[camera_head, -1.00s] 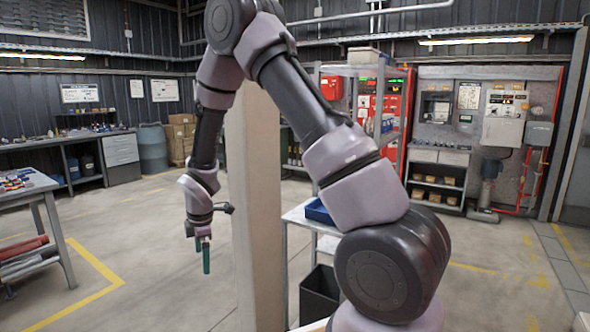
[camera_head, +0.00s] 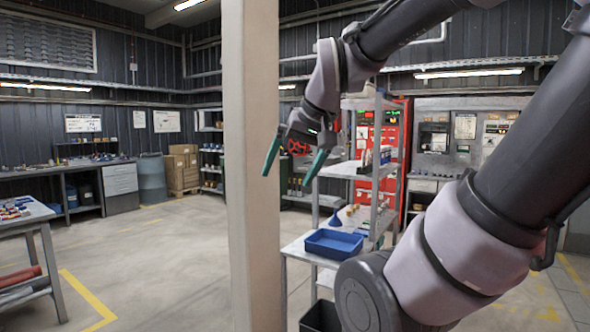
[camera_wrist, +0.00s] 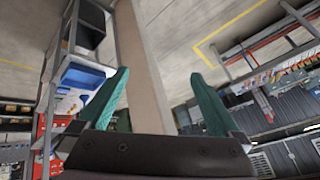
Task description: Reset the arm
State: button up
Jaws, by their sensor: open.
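My gripper (camera_head: 288,180) is open in the head view. Its two green fingers are spread and point down, just right of the beige post, with nothing between their tips. In the wrist view the fingers of my gripper (camera_wrist: 161,80) stand wide apart with no object held. My arm is raised and bent, reaching across from the right of the head view. A red handwheel (camera_head: 298,147) shows behind or beside the fingers; I cannot tell how far away it is.
The beige post (camera_head: 250,240) stands close to my gripper. A shelf cart with a blue tray (camera_head: 334,243) is at centre right. A workbench (camera_head: 25,215) stands at left. Red and grey panels (camera_head: 455,140) line the back right. The floor at left centre is open.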

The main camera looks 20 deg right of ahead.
jog(key=shift+s+d+r+m, duration=0.1)
jog(key=shift+s+r+m, duration=0.15)
jog(key=shift+s+m, duration=0.55)
jog(key=shift+s, duration=0.15)
jog(key=shift+c, duration=0.3)
